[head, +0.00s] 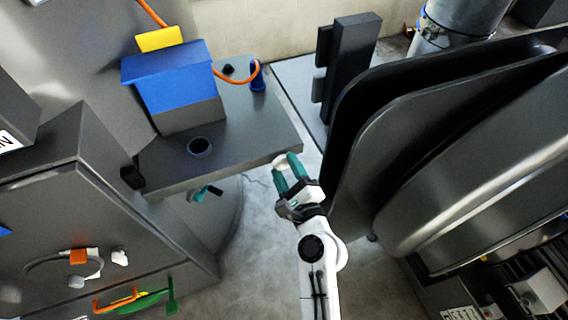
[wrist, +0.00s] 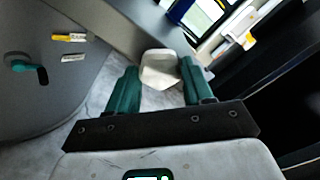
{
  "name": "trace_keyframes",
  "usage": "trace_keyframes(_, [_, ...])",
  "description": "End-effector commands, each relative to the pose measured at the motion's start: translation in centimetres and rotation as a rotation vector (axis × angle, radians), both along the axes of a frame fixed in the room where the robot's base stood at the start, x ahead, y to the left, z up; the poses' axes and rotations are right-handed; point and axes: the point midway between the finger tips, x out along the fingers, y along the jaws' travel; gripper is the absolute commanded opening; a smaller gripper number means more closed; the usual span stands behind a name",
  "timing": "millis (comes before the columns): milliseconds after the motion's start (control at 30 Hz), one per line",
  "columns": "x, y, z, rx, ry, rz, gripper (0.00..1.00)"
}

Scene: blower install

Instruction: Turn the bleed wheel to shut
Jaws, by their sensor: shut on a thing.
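My gripper (head: 288,170) has teal fingers and is beside the front right corner of the grey bench. It is shut on a small white piece (head: 281,160), which shows between the fingertips in the wrist view (wrist: 160,68). A round wheel-like ring (head: 40,266) with an orange block and white knobs is on the grey cabinet at the lower left, well away from my gripper. A teal handle (head: 205,192) sticks out under the bench; it also shows at the left in the wrist view (wrist: 30,70). I cannot tell for sure which part is the bleed wheel.
The grey bench (head: 245,125) carries a blue-topped box (head: 170,80) and a dark round opening (head: 200,147). Large dark curved panels (head: 400,130) stand close on the right. A green and orange tool (head: 140,300) is at the lower left. Grey floor shows between bench and panels.

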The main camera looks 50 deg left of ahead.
Motion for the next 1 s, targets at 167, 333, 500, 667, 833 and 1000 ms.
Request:
trace_keyframes(167, [-0.03, -0.04, 0.24, 0.063, 0.159, 0.000, 0.19])
trace_keyframes(333, [-0.04, -0.05, 0.07, 0.117, 0.291, -0.001, 0.19])
trace_keyframes(500, [-0.06, -0.04, -0.10, 0.135, 0.332, 0.001, 0.19])
trace_keyframes(667, [-0.07, -0.04, -0.13, 0.134, 0.330, 0.001, 0.19])
trace_keyframes(833, [-0.05, -0.04, 0.08, 0.154, 0.382, -0.001, 0.19])
trace_keyframes(1000, [-0.07, -0.05, 0.16, 0.222, 0.546, 0.000, 0.19])
